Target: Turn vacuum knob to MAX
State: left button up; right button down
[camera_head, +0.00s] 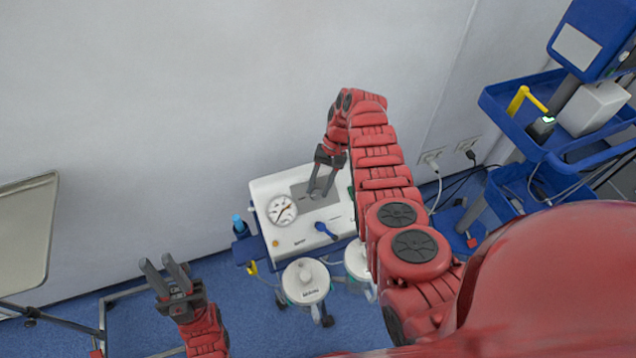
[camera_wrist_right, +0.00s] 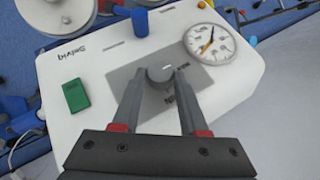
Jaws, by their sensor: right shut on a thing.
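The white vacuum unit (camera_head: 268,190) stands below the wall in the head view, with a round dial gauge (camera_head: 282,210) and a blue lever (camera_head: 325,230) on its top. My right gripper (camera_head: 318,194) reaches down onto the unit's grey panel. In the right wrist view the grey vacuum knob (camera_wrist_right: 160,72) sits on the grey panel (camera_wrist_right: 122,76), between the fingertips of the right gripper (camera_wrist_right: 156,85), which is shut on it. The gauge (camera_wrist_right: 210,42) and a green switch (camera_wrist_right: 75,94) also show there. My left gripper (camera_head: 164,272) is open and empty, away from the unit at lower left.
White-lidded canisters (camera_head: 305,282) hang at the unit's front. A small blue bottle (camera_head: 238,224) stands at its left. A blue cart (camera_head: 520,115) with cables is at the right, and a metal tray (camera_head: 25,230) at the far left.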

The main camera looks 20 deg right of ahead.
jog(key=shift+s+f, duration=0.25)
jog(key=shift+s, duration=0.05)
jog(key=shift+c, duration=2.2)
grip_release()
jog(key=shift+w, duration=0.1)
jog(key=shift+r, duration=0.1)
jog(key=shift+w, duration=0.1)
